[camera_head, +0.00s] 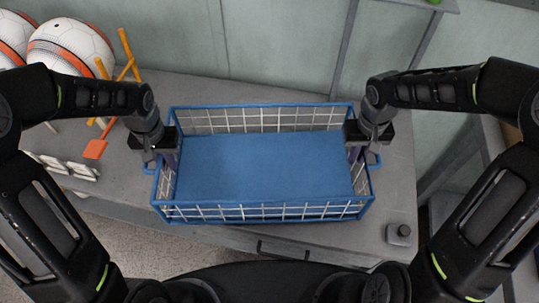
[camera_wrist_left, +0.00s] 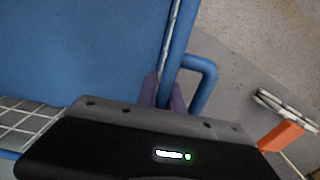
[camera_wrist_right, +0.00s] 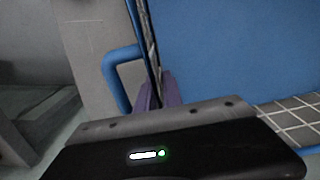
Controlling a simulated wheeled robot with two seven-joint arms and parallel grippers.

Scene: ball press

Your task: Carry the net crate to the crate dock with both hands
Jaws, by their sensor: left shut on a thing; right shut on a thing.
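The net crate (camera_head: 262,212) has a blue frame, white mesh walls and a flat blue floor, and it is empty. It is in the middle of the head view, over the grey table's front part; I cannot tell whether it touches the table. My left gripper (camera_head: 168,158) is shut on the crate's left side rim. In the left wrist view its purple fingers (camera_wrist_left: 164,92) straddle the rim beside a blue loop handle (camera_wrist_left: 205,85). My right gripper (camera_head: 358,152) is shut on the right side rim, beside the other blue handle (camera_wrist_right: 118,75). I cannot make out the crate dock.
White and orange balls (camera_head: 70,48) stand at the back left of the grey table (camera_head: 290,85). An orange tool (camera_head: 96,148) and a white rack (camera_head: 68,166) lie left of the crate. A small grey block (camera_head: 399,234) sits at the front right corner. A wall closes the back.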

